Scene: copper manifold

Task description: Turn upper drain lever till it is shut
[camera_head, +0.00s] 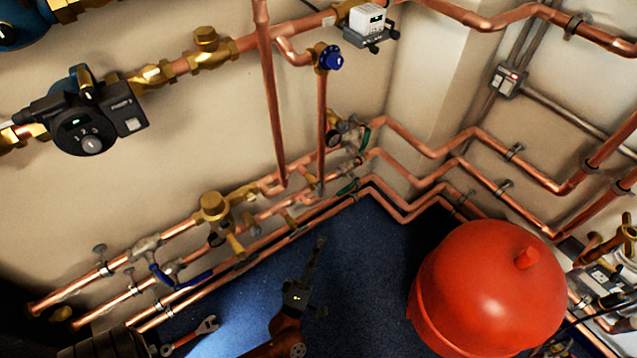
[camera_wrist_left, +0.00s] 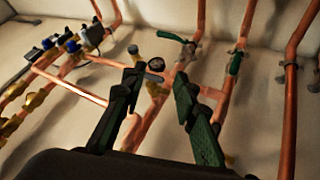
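Two green levers sit on the copper pipes by the corner. The upper lever (camera_head: 366,134) points away from its pipe; in the left wrist view it (camera_wrist_left: 170,36) lies across the pipe. The lower green lever (camera_head: 347,187) runs along its pipe, and it also shows in the wrist view (camera_wrist_left: 236,62). My left gripper (camera_head: 315,258) is below the pipes in the head view, over the blue floor. In the wrist view its fingers (camera_wrist_left: 158,88) are spread, with nothing held between them. Both levers appear beyond the fingertips, apart from them. My right gripper is not in view.
A round gauge (camera_wrist_left: 155,64) sits near the upper lever. A red vessel (camera_head: 487,285) stands to the right of the left gripper. A wrench (camera_head: 192,335) lies at the lower left. Blue-handled valves (camera_head: 163,275) are on the pipes at left. Open blue floor (camera_head: 375,250) shows between.

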